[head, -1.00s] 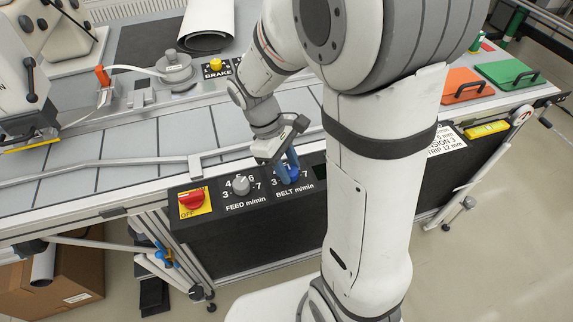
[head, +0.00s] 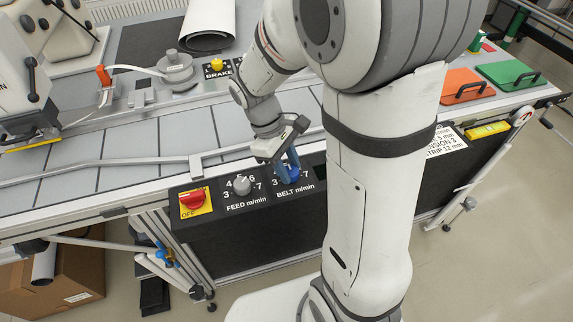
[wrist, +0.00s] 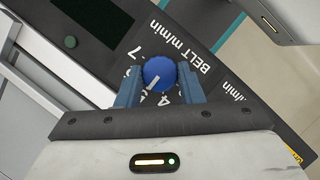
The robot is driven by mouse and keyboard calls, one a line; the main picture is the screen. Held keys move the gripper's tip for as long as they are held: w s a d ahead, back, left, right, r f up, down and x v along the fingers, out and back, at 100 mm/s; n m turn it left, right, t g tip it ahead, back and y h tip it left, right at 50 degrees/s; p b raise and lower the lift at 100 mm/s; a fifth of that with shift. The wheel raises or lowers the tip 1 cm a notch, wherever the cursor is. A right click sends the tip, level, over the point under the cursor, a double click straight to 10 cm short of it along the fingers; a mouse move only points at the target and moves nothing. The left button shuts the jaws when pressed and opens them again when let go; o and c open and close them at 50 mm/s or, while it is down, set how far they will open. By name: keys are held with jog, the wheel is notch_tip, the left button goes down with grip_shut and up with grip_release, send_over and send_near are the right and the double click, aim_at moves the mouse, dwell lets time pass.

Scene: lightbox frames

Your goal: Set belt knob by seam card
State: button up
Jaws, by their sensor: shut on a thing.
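The blue belt knob (head: 294,174) sits on the dark front panel above the label "BELT m/min". It also shows in the wrist view (wrist: 159,73), where its white pointer line points down-left, roughly toward the 4; the exact setting is hard to tell. A 7 is readable at its upper left; other scale numbers are partly hidden by my fingers. My gripper (wrist: 160,88) is shut on the knob, one blue finger on each side.
Left of the belt knob are the grey feed knob (head: 241,185) and a red OFF switch (head: 192,199) on yellow. A yellow brake knob (head: 216,64) stands behind. A metal rail (head: 150,161) runs behind the panel. Orange (head: 466,86) and green (head: 508,72) pads lie at far right.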

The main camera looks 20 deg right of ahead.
jog(key=shift+m, duration=0.5)
jog(key=m+g+y+p, duration=0.1)
jog(key=m, duration=0.2)
jog(key=shift+d+m, duration=0.15)
jog(key=shift+m, duration=0.15)
jog(key=shift+m+y+p, duration=0.35)
jog(key=shift+m+y, duration=0.65)
jog(key=shift+m, duration=0.9)
jog(key=shift+d, duration=0.1)
jog(key=o, duration=1)
jog(key=shift+w, duration=0.1)
jog(key=v, duration=0.7)
jog(key=shift+w+r, duration=0.2)
jog(key=shift+r, duration=0.15)
